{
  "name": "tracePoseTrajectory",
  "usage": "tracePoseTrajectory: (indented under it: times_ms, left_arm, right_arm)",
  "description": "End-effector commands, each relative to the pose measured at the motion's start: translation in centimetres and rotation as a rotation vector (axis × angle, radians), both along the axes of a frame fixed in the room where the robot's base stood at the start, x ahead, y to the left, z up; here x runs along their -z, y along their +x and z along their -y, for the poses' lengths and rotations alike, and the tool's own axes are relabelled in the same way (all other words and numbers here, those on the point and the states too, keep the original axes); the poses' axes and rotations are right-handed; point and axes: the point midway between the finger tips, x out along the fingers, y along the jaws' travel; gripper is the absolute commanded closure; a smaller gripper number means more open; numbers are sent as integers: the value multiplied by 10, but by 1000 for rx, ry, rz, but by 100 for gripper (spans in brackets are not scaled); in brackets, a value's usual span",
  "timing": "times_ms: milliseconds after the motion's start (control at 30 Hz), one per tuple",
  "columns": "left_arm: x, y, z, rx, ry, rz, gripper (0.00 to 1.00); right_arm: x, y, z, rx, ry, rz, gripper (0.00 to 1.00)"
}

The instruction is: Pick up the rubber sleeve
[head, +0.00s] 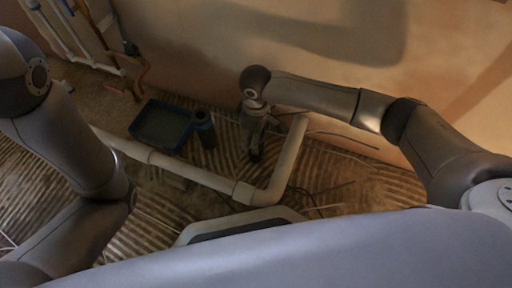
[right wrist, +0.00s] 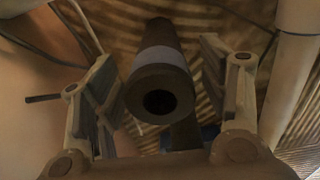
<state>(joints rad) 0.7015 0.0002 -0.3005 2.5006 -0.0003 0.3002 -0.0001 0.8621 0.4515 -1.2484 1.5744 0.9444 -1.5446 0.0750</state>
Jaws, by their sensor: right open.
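The rubber sleeve (right wrist: 162,55) is a dark, thick-walled tube with a grey band and a round hole at its near end. In the right wrist view it lies between the two fingers of my right gripper (right wrist: 165,80), with a gap showing on each side. My right gripper is open and holds nothing. In the head view the right gripper (head: 252,138) points down near the wall. It hides most of what is beneath it there, and I cannot make out the sleeve clearly. My left arm shows at the left, but its gripper is out of view.
A blue tray (head: 136,133) lies on the ridged floor, with a dark upright cylinder (head: 205,132) beside it. A pale pipe (head: 205,178) runs along the floor and bends up close to my right gripper. The plaster wall (head: 220,45) rises behind, with thin cables near its foot.

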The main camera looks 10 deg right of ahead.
Motion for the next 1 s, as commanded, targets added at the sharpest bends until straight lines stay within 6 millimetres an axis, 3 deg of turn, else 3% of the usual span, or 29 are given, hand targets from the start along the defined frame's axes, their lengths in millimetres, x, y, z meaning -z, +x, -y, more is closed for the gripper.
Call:
tracePoseTrajectory:
  times_ms: [33, 133, 467, 733, 1000]
  left_arm:
    - [12, 0, 0, 0, 0, 0, 100]
    - [20, 0, 0, 0, 0, 0, 100]
    - [21, 0, 0, 1, 1, -1, 100]
    - [21, 0, 0, 0, 0, -1, 100]
    - [21, 1, 0, 0, 0, -2, 100]
  right_arm:
    - [11, 0, 0, 0, 0, 0, 32]
    - [20, 0, 0, 0, 0, 0, 32]
    - [22, 0, 0, 1, 1, 1, 32]
    - [22, 0, 0, 1, 1, 1, 65]
    - [22, 0, 0, 0, 1, 1, 66]
